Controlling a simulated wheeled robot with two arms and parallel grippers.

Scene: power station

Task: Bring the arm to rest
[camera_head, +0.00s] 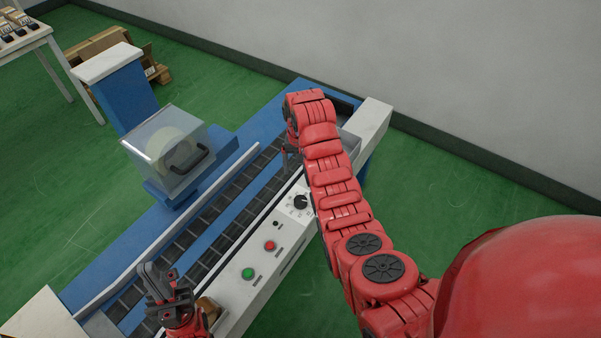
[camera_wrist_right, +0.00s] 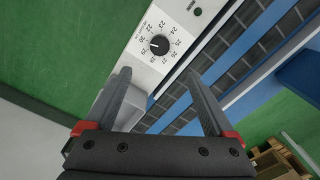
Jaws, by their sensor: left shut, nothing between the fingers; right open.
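My right arm (camera_head: 332,180) is red and reaches out over the conveyor machine. Its gripper is mostly hidden under the arm's far end in the head view. In the right wrist view the right gripper (camera_wrist_right: 158,75) is open, with two dark fingers apart and nothing between them. It points down at the machine, near the numbered dial (camera_wrist_right: 158,44), which also shows in the head view (camera_head: 300,202). My left gripper (camera_head: 158,280) is dark, shut and empty, above the near end of the conveyor at the lower left.
The conveyor (camera_head: 205,225) runs diagonally on a blue frame. Its white panel has a green button (camera_head: 248,273) and a red button (camera_head: 269,245). A clear cover (camera_head: 168,150) stands beyond it. A brown box (camera_head: 209,308) is beside my left gripper. Green floor is free at right.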

